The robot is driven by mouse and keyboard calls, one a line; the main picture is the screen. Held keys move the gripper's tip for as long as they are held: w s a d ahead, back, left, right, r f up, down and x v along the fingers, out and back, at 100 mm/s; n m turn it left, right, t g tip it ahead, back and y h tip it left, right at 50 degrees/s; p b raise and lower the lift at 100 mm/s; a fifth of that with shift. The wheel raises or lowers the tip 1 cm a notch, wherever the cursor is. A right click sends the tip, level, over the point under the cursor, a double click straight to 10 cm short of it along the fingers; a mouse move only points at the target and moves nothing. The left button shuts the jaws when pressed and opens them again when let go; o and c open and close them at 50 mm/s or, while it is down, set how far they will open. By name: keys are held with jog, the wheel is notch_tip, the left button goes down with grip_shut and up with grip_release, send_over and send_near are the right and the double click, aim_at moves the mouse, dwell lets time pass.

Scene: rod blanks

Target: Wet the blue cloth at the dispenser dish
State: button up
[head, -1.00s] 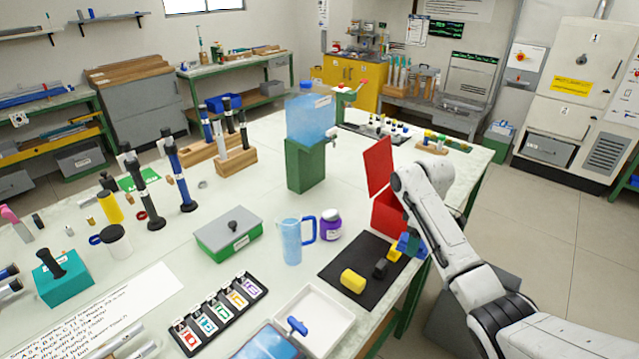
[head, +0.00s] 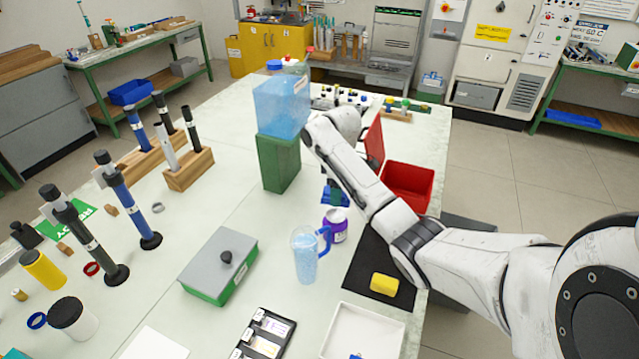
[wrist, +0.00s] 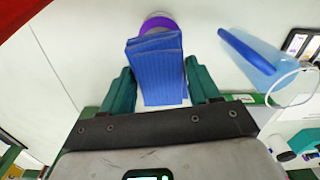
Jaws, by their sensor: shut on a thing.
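My gripper (wrist: 160,92) has teal fingers on both sides of the folded blue cloth (wrist: 157,70) and is shut on it. In the head view the blue cloth (head: 338,196) shows below my arm, between the green dispenser stand and the purple jar. The fingers are mostly hidden there. The dispenser is a blue see-through tank (head: 281,107) on a green stand (head: 278,162). My arm covers its tap side, and I cannot make out a dish. The cloth appears to be held above the table.
A purple jar (head: 335,225) and a light-blue pitcher (head: 305,253) stand close to the cloth. A black mat (head: 400,300) holds a yellow block (head: 384,284). An open red bin (head: 408,184) lies to the right. A green-and-grey box (head: 220,265) sits left of the pitcher.

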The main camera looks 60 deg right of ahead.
jog(key=shift+w+f, duration=0.15)
jog(key=b, duration=0.2)
send_over(336, 216)
notch_tip(336, 216, down, 5)
jog(key=shift+w+d+r, duration=0.1)
jog(key=shift+f, duration=0.45)
jog(key=shift+f+b, duration=0.7)
jog(key=shift+f, duration=0.15)
dwell(1.1)
jog(key=shift+f, duration=0.15)
dwell(1.4)
jog(key=shift+p, duration=0.3)
notch_tip(336, 216, up, 3)
jog(key=shift+f+p, duration=0.1)
jog(key=shift+p, duration=1.15)
jog(key=shift+r, duration=2.25)
